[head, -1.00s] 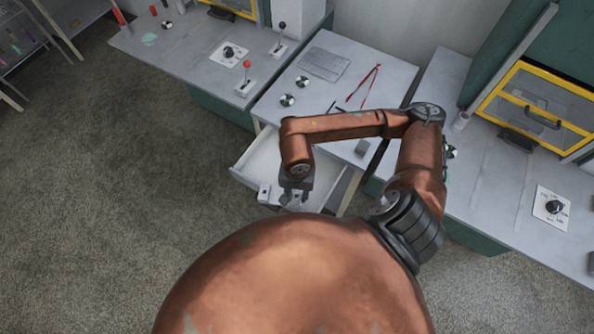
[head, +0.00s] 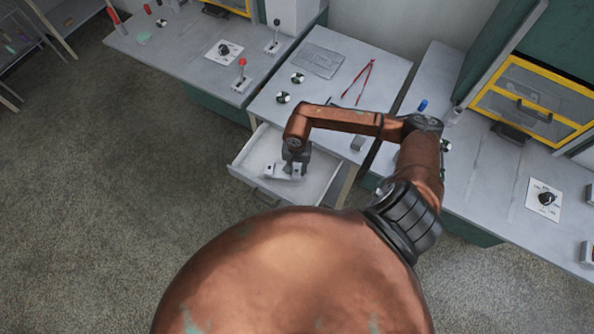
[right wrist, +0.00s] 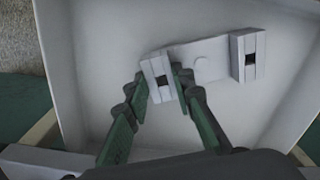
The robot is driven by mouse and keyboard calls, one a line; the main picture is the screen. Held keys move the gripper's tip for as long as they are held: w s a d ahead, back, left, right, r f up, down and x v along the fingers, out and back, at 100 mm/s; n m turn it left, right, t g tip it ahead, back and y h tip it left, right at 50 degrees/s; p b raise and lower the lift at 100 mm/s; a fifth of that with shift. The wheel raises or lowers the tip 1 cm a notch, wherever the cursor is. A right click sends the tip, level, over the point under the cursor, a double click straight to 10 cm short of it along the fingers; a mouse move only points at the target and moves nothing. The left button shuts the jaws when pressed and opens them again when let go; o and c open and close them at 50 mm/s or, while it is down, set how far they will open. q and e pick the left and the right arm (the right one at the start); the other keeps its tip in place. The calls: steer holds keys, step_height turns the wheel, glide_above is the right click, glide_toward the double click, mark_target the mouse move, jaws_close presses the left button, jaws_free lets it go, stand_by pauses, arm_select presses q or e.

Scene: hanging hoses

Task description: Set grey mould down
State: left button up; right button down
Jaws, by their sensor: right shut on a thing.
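The grey mould (right wrist: 208,60) is a pale grey plate with a raised block at each end, each block with a dark square opening. In the right wrist view it lies slightly tilted over the drawer floor. My right gripper (right wrist: 159,80) is shut on the left end block, one finger on each side. In the head view the gripper (head: 291,168) points down into the open drawer (head: 318,186) with the mould (head: 282,174) at its tips. Whether the mould touches the drawer floor I cannot tell. My left gripper is not in view.
The drawer pulls out below a grey table (head: 330,90). On the table are red-handled pliers (head: 362,80), two round metal pieces and a small grey block (head: 357,143). A blue item (head: 422,105) stands on the right bench. The drawer has free floor around the mould.

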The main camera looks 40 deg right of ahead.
steer(key=shift+f, duration=0.85)
steer(key=c, duration=1.7)
jaws_free()
steer(key=shift+f, duration=0.1)
steer(key=shift+o, duration=0.2)
step_height(320, 180, up, 12)
steer(key=shift+b, duration=0.45)
